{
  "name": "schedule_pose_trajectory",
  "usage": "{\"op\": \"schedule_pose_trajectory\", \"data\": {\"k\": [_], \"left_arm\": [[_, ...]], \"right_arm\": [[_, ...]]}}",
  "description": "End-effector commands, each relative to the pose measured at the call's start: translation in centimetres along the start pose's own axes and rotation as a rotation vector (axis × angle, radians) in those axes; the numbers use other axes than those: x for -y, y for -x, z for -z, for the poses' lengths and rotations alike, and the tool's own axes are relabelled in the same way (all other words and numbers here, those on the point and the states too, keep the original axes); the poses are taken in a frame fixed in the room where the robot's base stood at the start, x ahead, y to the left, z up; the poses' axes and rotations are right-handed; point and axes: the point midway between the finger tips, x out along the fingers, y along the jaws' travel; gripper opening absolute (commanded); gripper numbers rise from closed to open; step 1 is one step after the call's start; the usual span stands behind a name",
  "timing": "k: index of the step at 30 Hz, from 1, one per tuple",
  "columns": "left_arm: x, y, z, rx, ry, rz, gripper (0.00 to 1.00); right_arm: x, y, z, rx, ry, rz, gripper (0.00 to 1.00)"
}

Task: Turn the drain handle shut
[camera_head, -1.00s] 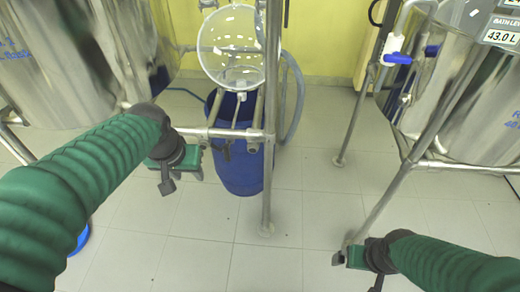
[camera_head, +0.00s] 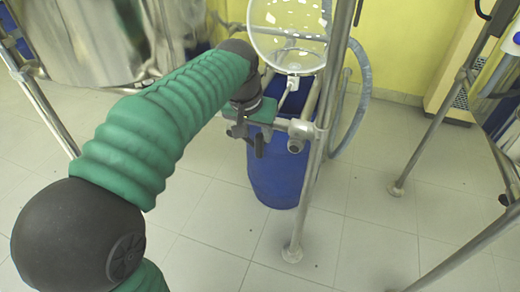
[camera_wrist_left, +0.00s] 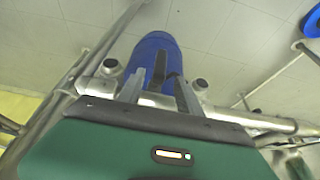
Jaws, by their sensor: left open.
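The round glass vessel (camera_head: 288,35) hangs on the metal frame in the head view. A pale drain outlet (camera_head: 291,83) shows below it, above the blue barrel (camera_head: 278,172). I cannot make out the drain handle clearly. My left gripper (camera_head: 250,140) is open beside the horizontal frame tube, left of the outlet. In the left wrist view the open fingers (camera_wrist_left: 160,88) point toward the blue barrel (camera_wrist_left: 150,48), with a narrow dark piece between them that I cannot identify. No held object can be made out. My right gripper is not in view.
A metal frame post (camera_head: 318,150) stands right of the barrel, and a grey hose (camera_head: 358,95) curves behind it. A steel reactor (camera_head: 95,35) stands at upper left. The tiled floor (camera_head: 350,225) in front is clear.

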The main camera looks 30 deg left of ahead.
Motion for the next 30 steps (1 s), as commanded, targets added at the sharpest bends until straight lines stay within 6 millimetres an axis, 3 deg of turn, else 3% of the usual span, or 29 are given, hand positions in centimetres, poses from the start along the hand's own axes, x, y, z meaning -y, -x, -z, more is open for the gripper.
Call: {"op": "schedule_pose_trajectory", "data": {"k": [1,6,17,27,30], "left_arm": [[0.0,-1.9,-0.3,0.002,0.000,0.000,0.42],[0.0,-4.5,-0.1,0.000,0.000,0.000,0.42],[0.0,-5.1,0.0,-0.001,-0.001,0.000,0.42],[0.0,-5.1,0.0,-0.001,-0.001,0.000,0.00],[0.0,-5.1,0.0,-0.001,-0.001,0.000,0.00]], "right_arm": [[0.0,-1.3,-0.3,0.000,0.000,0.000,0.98],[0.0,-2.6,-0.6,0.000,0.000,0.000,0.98],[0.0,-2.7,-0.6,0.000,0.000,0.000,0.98],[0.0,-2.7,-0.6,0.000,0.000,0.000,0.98],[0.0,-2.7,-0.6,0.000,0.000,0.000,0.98]]}}
